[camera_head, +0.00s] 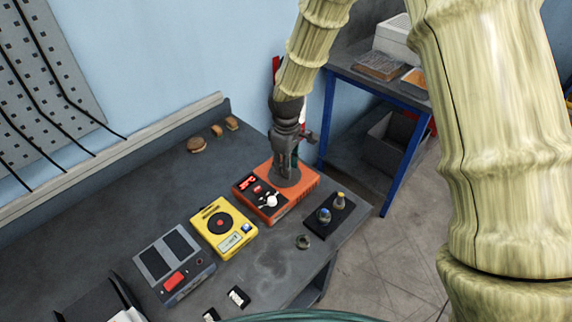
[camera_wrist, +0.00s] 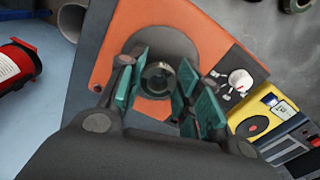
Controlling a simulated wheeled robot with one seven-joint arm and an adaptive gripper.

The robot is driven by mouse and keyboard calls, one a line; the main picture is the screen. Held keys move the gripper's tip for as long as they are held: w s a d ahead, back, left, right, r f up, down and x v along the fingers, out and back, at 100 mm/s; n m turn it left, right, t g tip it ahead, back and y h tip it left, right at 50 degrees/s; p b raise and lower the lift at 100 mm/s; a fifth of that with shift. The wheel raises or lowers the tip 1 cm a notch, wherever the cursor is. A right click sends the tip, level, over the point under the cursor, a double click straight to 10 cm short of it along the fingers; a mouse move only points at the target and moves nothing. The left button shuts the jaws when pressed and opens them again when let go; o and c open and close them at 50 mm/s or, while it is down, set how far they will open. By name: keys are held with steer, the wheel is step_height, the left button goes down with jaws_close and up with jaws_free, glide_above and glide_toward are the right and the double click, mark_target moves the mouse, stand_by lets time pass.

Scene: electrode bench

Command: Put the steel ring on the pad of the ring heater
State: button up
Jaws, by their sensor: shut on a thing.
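The ring heater is an orange box (camera_head: 297,203) on the bench, with a round grey pad (camera_head: 293,181) on top and a dark front panel with a red display and a white knob. My gripper (camera_head: 286,172) points down over the pad. In the wrist view, its teal fingers (camera_wrist: 158,82) are shut on a steel ring (camera_wrist: 159,70). I cannot tell whether the ring touches the pad. In the head view the fingers hide the held ring.
Another metal ring (camera_head: 303,242) lies on the bench in front of the heater. A dark holder (camera_head: 318,229) with two small items stands to its right. A yellow device (camera_head: 224,227) and a grey device (camera_head: 173,263) stand left. The bench behind them is mostly clear.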

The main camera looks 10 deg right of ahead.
steer(key=shift+f, duration=0.55)
steer(key=shift+f, duration=0.15)
steer(key=o, duration=1.1)
steer(key=shift+r+b, duration=1.85)
steer(key=shift+r, duration=4.3)
